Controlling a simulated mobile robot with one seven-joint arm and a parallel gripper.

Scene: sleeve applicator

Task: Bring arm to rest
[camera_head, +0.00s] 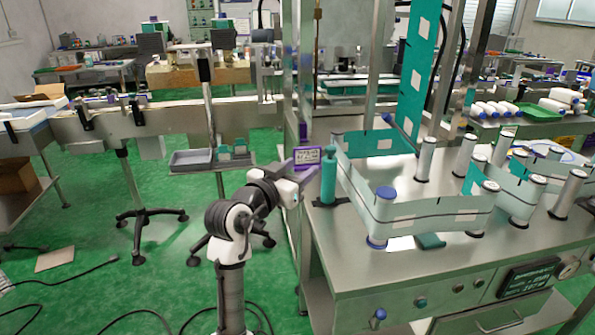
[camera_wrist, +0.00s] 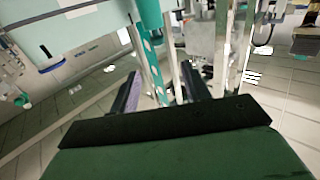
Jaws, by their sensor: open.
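My arm (camera_head: 240,212) rises from the lower middle of the head view, bent, with its end beside the left edge of the steel applicator table (camera_head: 375,275). In the wrist view my gripper (camera_wrist: 162,86) has its two dark fingers apart, with nothing held between them. In the head view the gripper is small and its fingers are hard to make out against the purple label plate (camera_head: 307,156). A teal bottle-like cylinder (camera_head: 328,178) stands upright on the table edge, just right of the arm's end.
On the table, a teal-and-white label web (camera_head: 440,212) runs around several rollers (camera_head: 426,160). A conveyor (camera_head: 165,115) with a grey tray (camera_head: 190,160) is at the left. Cables (camera_head: 140,315) lie on the green floor, which is mostly open at the left.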

